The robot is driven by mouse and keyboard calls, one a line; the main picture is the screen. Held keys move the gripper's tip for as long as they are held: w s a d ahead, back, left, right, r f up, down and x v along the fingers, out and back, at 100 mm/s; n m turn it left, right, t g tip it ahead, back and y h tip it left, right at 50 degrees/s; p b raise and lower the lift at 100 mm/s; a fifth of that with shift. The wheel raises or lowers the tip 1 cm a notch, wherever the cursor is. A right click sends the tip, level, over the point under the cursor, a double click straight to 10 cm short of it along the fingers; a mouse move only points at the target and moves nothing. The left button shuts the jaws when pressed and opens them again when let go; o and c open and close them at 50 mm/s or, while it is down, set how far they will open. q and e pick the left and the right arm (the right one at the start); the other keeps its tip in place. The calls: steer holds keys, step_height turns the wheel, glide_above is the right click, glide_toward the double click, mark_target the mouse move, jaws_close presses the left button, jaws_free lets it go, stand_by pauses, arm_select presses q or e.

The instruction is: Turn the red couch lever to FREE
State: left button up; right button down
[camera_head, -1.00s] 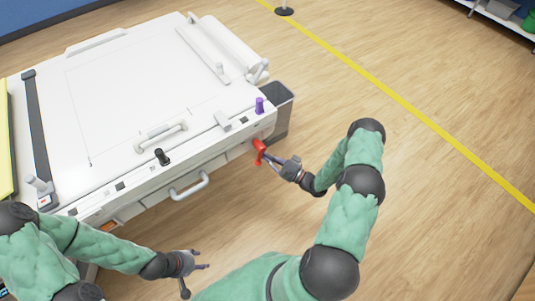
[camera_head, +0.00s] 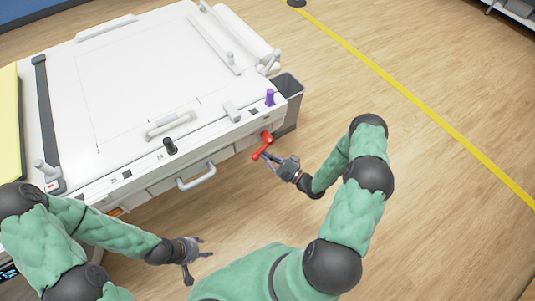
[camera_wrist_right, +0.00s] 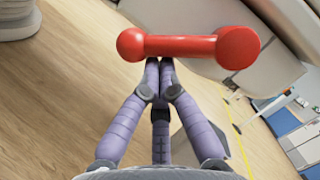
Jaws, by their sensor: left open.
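The red couch lever (camera_head: 262,147) is on the front side of the white couch, near its right corner. In the head view it slants down to the left. In the right wrist view the lever (camera_wrist_right: 185,46) is a red bar with a round knob at each end, lying nearly level. My right gripper (camera_head: 272,163) is at the lever. In the wrist view its fingertips (camera_wrist_right: 160,64) are together right at the bar's lower edge; I cannot tell if they press on it. My left gripper (camera_head: 203,247) is open and empty, low in front of the couch. No FREE marking is readable.
The white couch top (camera_head: 120,75) carries a black knob (camera_head: 170,146) and a purple knob (camera_head: 270,97). A handle (camera_head: 196,177) sticks out of its front. A grey bin (camera_head: 289,88) stands at its right corner. The wooden floor to the right is clear.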

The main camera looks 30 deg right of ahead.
arm_select(q)
steer(key=shift+r+p, duration=0.35)
arm_select(e)
steer(key=shift+s+a+r, duration=0.1)
steer(key=shift+a+r, duration=0.55)
steer(key=shift+a, duration=0.3)
stand_by(1.3)
